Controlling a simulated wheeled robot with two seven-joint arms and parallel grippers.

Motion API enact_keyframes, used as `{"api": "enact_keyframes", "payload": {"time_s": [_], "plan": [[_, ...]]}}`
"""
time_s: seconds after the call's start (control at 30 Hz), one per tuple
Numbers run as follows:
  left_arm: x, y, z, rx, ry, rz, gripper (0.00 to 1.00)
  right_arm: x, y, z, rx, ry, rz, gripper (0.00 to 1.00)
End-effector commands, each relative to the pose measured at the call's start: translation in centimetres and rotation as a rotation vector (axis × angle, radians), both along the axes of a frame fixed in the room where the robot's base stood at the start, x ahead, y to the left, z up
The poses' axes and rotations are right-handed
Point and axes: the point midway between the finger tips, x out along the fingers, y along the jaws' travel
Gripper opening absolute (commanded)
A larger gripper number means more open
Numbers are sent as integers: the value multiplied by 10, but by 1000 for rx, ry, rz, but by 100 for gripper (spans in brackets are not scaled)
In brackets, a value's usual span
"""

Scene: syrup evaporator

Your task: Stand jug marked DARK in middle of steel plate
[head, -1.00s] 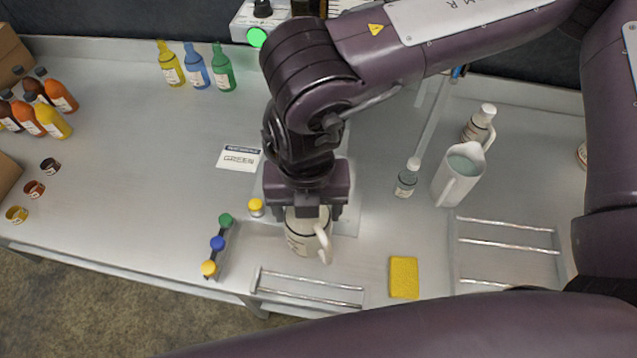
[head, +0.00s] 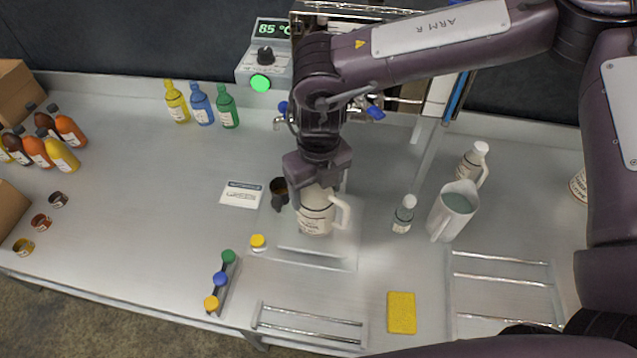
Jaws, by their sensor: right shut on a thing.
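My right gripper (head: 319,184) is shut on a cream jug (head: 316,214) with a printed label and a handle on its right. The label is too small to read surely. The jug is upright over the steel plate (head: 343,259), which is partly hidden behind the jug and my arm. I cannot tell whether the jug's base touches the plate. A second cream jug (head: 472,165) with a label stands at the back right. My left gripper is not in view.
A small bottle (head: 403,213) and a white pitcher (head: 454,209) stand to the right. A yellow sponge (head: 401,312) and a rack (head: 310,323) lie in front.

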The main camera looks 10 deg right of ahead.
Motion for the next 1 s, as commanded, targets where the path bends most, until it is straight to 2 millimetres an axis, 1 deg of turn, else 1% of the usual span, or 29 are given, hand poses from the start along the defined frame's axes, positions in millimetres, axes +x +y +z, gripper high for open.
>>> {"api": "enact_keyframes", "payload": {"time_s": [0.03, 0.1, 0.2, 0.27, 0.4, 0.5, 0.77, 1.0], "plan": [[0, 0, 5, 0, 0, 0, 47, 9, -3, 2, 0, 0, -2, 36], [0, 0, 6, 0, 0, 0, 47, 17, -7, 1, 0, 0, -1, 36], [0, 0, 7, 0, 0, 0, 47, 22, -9, 0, 0, 1, 0, 36], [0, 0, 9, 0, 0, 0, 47, 22, -9, -4, 0, 2, 1, 36], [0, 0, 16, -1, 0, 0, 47, 22, -10, -24, -1, 4, 1, 36], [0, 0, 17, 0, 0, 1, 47, 22, -9, -33, -1, 2, 2, 36], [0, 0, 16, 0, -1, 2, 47, 22, -9, -36, 1, 0, 0, 36], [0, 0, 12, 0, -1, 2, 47, 22, -9, -43, 1, 0, -1, 36]]}}
